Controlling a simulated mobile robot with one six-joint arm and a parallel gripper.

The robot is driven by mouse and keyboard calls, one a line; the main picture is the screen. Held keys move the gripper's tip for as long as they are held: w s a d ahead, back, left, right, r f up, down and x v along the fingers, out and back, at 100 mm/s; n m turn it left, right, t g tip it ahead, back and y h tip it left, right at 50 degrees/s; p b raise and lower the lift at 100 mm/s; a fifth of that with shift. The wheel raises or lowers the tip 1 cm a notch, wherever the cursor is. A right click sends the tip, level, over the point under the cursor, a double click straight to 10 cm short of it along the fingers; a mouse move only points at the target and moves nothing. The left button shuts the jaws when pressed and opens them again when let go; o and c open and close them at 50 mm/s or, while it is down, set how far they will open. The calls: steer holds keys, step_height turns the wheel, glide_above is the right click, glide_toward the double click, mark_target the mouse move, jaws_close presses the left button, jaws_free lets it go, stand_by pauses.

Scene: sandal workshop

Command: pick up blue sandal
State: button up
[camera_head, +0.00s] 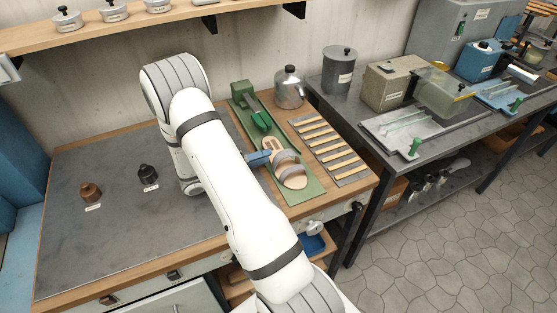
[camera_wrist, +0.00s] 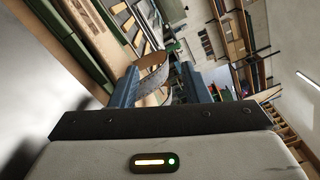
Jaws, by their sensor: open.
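A sandal (camera_head: 291,180) with a tan sole and wide grey-blue straps lies on a green mat (camera_head: 305,190) at the right of the workbench. My gripper (camera_head: 264,157) is just left of the sandal, its blue finger pointing at the straps. In the wrist view my gripper (camera_wrist: 158,70) has its two blue fingers apart, and a curved strap of the sandal (camera_wrist: 153,78) shows between and beyond them. I cannot tell whether a finger touches it. My arm hides part of the bench and most of the gripper in the head view.
A slatted rack (camera_head: 328,148) lies right of the mat.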

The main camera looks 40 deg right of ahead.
steer(key=p, duration=0.2)
glide_above(286, 163)
steer(key=shift+w, duration=0.1)
jaws_close()
stand_by(0.5)
